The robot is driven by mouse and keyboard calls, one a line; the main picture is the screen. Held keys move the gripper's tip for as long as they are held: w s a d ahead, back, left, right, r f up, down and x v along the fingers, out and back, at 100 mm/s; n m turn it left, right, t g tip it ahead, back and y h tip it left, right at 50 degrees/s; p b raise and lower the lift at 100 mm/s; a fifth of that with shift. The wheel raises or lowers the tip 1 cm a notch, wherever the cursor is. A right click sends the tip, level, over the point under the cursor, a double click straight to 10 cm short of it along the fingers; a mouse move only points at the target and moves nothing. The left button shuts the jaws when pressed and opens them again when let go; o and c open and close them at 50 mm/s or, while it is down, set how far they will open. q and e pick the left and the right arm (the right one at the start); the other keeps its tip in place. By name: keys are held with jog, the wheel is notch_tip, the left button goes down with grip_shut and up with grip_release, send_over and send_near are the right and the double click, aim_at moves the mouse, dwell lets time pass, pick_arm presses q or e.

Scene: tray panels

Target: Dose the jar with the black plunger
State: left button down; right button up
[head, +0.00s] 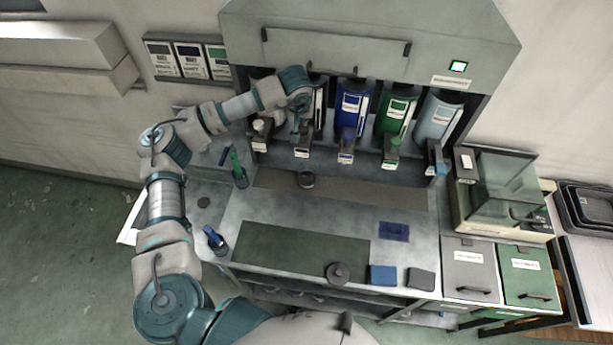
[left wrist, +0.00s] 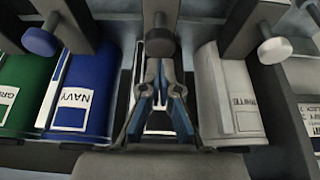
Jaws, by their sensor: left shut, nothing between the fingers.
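A row of dispensers stands in the cabinet. The black plunger (left wrist: 160,42) shows in the left wrist view as a dark round knob, between the navy canister (left wrist: 84,92) and the white canister (left wrist: 228,90). My left gripper (head: 300,124) is shut and empty at the black dispenser. In the left wrist view its fingers (left wrist: 159,68) are together close to the knob; I cannot tell whether they touch it. The black canister is mostly hidden behind the gripper. My right gripper is not in view.
The navy canister (head: 352,102), green canister (head: 396,112) and pale grey canister (head: 437,118) stand to the right. A green-handled tool (head: 238,168) and a blue-handled tool (head: 215,240) stand on the left. The dark mat (head: 290,255) is largely clear.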

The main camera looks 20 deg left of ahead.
aim_at(303, 129)
pick_arm(q)
jog(key=shift+f, duration=0.15)
dwell(0.3)
jog(key=shift+f+b, duration=1.45)
jog(key=shift+f, duration=0.6)
jog(key=shift+r+p, duration=1.3)
jog(key=shift+r, duration=0.9)
jog(key=shift+r, duration=0.1)
notch_tip(303, 129, up, 6)
jog(key=p, duration=0.3)
jog(key=shift+p, duration=0.4)
